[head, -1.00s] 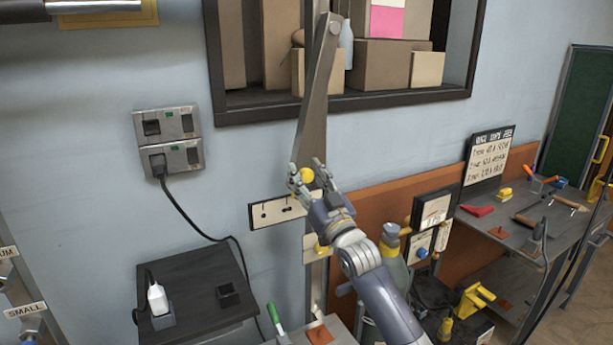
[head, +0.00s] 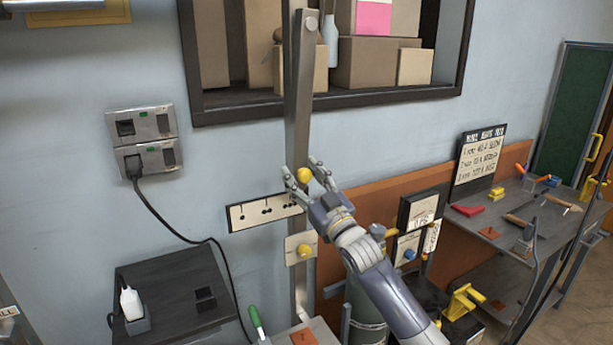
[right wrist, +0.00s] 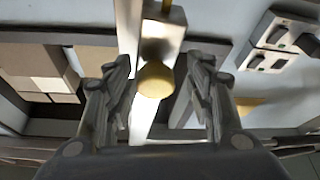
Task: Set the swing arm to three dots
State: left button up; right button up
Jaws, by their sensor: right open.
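The swing arm (head: 303,90) is a long grey bar that hangs from a pivot near the top of the head view, almost upright. It has a round yellow knob (head: 304,174) near its lower end, which also shows in the right wrist view (right wrist: 155,80). A white plate with black dot marks (head: 252,216) lies behind, and the bar's lower end is at its right end. The marks near the bar are too small to count surely. My right gripper (head: 305,170) is open, its fingers on either side of the knob; contact is unclear. My left gripper is out of view.
A second yellow knob (head: 305,251) sits on a small plate on the post below. A shelf of boxes (head: 375,62) is behind the bar. Wall sockets (head: 143,140) and a dark side table (head: 180,285) are at the left. A workbench with tools (head: 480,225) is at the right.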

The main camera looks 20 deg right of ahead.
jog(key=shift+f, duration=0.1)
jog(key=shift+s+d+f, duration=0.1)
jog(key=shift+s+f, duration=0.1)
jog(key=shift+s, duration=0.05)
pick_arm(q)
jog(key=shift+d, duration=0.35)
pick_arm(e)
jog(key=v, duration=1.1)
jog(key=shift+s+r, duration=0.15)
jog(key=shift+s, duration=0.05)
